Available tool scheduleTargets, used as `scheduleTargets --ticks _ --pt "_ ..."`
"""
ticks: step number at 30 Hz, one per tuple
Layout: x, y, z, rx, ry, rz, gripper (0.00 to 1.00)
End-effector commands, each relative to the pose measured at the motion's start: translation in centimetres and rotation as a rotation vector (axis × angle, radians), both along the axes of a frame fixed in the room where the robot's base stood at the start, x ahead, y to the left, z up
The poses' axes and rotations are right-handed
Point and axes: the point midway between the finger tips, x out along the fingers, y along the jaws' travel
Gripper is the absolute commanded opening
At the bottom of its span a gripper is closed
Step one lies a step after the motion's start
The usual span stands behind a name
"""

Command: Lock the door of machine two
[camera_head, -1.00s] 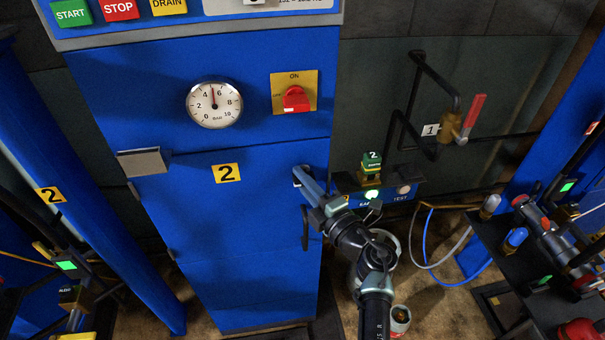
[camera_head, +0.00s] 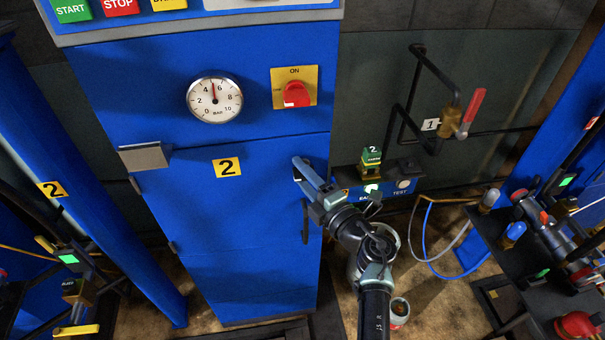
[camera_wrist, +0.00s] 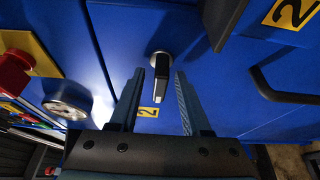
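Machine two is the blue cabinet; its door (camera_head: 230,230) carries a yellow 2 label (camera_head: 227,167) and looks closed. In the wrist view, a small lock (camera_wrist: 160,62) with a round silver base and a black lever sits on the blue front. The lever points sideways toward the yellow 2 label (camera_wrist: 148,112). My gripper (camera_wrist: 159,78) is open, with one finger on each side of the lever and gaps showing. In the head view my gripper (camera_head: 298,168) is at the door's upper right edge and hides the lock.
A dark door handle (camera_head: 305,222) hangs just below my gripper; it also shows in the wrist view (camera_wrist: 272,85). Above the door are a gauge (camera_head: 214,99) and a red switch (camera_head: 295,95). A box with buttons (camera_head: 385,188) stands close right of the gripper.

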Motion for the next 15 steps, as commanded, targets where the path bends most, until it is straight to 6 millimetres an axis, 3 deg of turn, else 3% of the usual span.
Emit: scheduleTargets --ticks 8,15 --pt "-0.6 -0.5 0.1 0.002 0.000 -0.002 0.47" --pt "-4.3 -3.0 0.2 0.004 0.001 -0.006 0.47"
